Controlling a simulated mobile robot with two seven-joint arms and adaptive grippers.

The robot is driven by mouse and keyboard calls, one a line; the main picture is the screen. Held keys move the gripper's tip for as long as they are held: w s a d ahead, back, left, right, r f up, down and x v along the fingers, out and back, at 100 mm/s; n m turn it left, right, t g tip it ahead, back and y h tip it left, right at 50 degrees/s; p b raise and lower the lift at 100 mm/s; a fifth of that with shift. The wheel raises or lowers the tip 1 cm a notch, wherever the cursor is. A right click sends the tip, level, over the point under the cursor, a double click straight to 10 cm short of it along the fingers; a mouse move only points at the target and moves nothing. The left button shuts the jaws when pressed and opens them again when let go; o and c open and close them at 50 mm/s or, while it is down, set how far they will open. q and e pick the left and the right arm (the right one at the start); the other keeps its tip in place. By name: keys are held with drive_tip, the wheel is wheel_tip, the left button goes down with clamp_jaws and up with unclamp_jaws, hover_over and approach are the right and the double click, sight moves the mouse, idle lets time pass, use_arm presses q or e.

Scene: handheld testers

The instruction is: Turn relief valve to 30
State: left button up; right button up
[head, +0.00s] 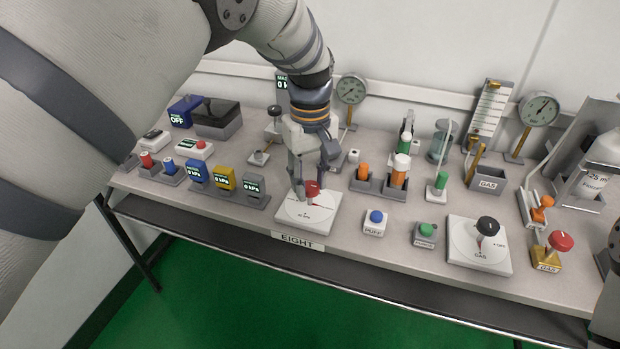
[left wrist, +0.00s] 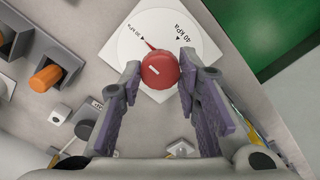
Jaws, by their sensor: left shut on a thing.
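The relief valve is a red knob (head: 312,189) on a white square plate (head: 312,219) at the front edge of the bench. In the left wrist view the red knob (left wrist: 158,69) sits over a white round dial (left wrist: 167,28). One mark reads 40 kPa; a smaller kPa label on the left is hard to read. The knob's red pointer points up and left, near that smaller label. My left gripper (head: 309,184) comes down from above, and its two fingers (left wrist: 158,85) are shut on the knob's sides. My right gripper is not in view.
An EIGHT sign (head: 298,241) hangs at the bench edge below the plate. A blue PUFF button (head: 376,217) stands to the right, and orange cylinders in a holder (head: 379,185) stand behind it. Several kPa displays (head: 225,178) stand left. A black-knobbed GAS dial (head: 487,228) is farther right.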

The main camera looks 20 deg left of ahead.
sight(310, 185)
use_arm(q)
drive_tip(key=o, duration=1.2)
wheel_tip(310, 185, up, 12)
drive_tip(key=shift+f, duration=0.1)
